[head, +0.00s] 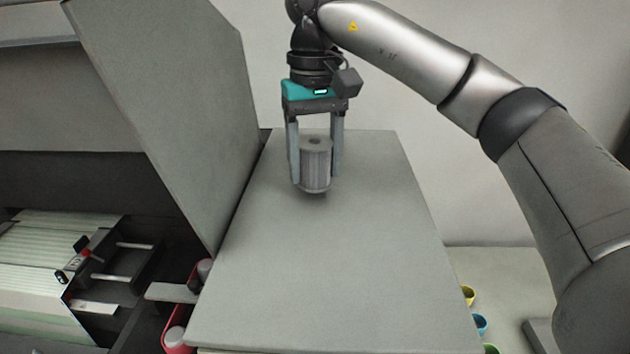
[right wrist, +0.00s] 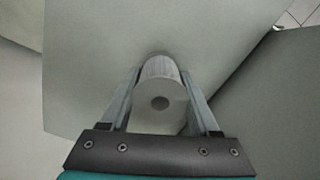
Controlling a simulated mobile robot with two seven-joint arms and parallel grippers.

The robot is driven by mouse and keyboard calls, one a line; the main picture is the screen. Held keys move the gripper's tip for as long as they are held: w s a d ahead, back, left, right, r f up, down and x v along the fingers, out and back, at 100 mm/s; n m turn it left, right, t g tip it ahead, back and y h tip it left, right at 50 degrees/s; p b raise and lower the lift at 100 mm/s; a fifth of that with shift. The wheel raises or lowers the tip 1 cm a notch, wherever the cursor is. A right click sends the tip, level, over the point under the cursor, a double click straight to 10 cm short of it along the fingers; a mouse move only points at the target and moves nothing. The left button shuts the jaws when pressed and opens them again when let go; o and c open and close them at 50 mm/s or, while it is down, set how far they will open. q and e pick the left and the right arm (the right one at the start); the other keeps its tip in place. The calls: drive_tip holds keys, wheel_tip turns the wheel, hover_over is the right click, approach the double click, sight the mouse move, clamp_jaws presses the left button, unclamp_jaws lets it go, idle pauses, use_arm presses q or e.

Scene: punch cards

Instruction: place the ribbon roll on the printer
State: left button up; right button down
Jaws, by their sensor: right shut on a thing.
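The ribbon roll (head: 316,165) is a grey ribbed cylinder with a hole in its end, held upright between the fingers of my right gripper (head: 315,182). The right gripper is shut on it, one finger on each side. In the right wrist view the roll (right wrist: 160,95) sits between the two fingers of the gripper (right wrist: 159,80). The roll is over the far part of a flat grey top (head: 310,270), which I take to be the printer's; whether it touches that surface I cannot tell. My left gripper is not in view.
A tall grey panel (head: 175,100) stands left of the flat top. At the lower left is an open machine bay with pale striped cards (head: 40,265) and a red holder (head: 175,335). Several small coloured cups (head: 480,323) stand at the lower right. The flat top is otherwise clear.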

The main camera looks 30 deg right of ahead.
sight(315, 200)
drive_tip(key=shift+f, duration=1.45)
drive_tip(key=shift+f, duration=0.1)
drive_tip(key=c, duration=0.6)
unclamp_jaws()
drive_tip(key=shift+f, duration=0.15)
drive_tip(key=o, duration=0.5)
wheel_tip(315, 200, up, 12)
drive_tip(key=p, duration=0.2)
drive_tip(key=shift+r+p, duration=0.25)
drive_tip(key=shift+p, duration=0.15)
